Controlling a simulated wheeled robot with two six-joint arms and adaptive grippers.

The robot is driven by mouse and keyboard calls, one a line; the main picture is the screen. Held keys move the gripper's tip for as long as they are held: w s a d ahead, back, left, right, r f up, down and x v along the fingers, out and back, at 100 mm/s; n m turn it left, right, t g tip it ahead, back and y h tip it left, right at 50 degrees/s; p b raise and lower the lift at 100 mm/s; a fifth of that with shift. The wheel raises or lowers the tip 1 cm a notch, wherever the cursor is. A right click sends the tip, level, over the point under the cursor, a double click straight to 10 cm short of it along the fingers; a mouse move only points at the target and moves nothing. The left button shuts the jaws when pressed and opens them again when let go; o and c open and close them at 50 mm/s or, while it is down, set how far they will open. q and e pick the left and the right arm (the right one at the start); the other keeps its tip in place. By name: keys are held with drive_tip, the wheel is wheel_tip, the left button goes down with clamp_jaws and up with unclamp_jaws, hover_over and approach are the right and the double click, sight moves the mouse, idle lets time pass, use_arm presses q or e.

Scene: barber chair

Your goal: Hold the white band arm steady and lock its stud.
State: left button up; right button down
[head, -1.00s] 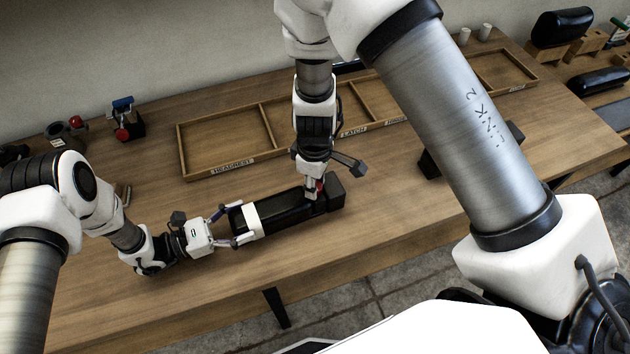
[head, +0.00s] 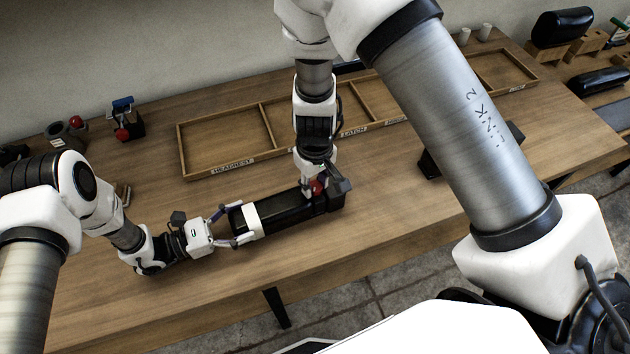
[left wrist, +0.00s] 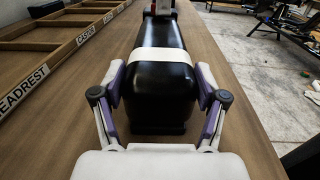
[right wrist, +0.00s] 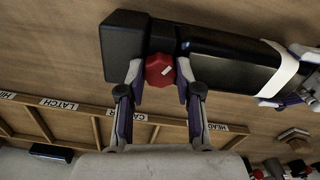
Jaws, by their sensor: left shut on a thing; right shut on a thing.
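The black padded arm with a white band (head: 252,216) lies on the table, and it also shows in the left wrist view (left wrist: 161,90). My left gripper (head: 232,228) is shut on its left end, one finger on each side. The stud has a red knob (right wrist: 159,70) with a pale mark, near the arm's other end beside a black block (right wrist: 123,44). My right gripper (right wrist: 159,78) points down from above and is shut on the red knob, one finger on each side. The knob also shows in the head view (head: 316,187), partly hidden by the gripper.
A wooden tray (head: 222,172) with labelled compartments lies behind the arm. A blue-handled part with a red knob (head: 123,120) and a grey holder (head: 65,134) stand at the back left. The front table strip is clear.

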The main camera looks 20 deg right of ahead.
sight(315, 186)
drive_tip(key=m, duration=0.5)
drive_tip(key=shift+m, duration=0.3)
drive_tip(key=m, duration=0.5)
drive_tip(key=shift+m, duration=0.4)
drive_tip(key=c, duration=0.8)
unclamp_jaws()
drive_tip(key=shift+o, duration=0.2)
wheel_tip(315, 186, up, 12)
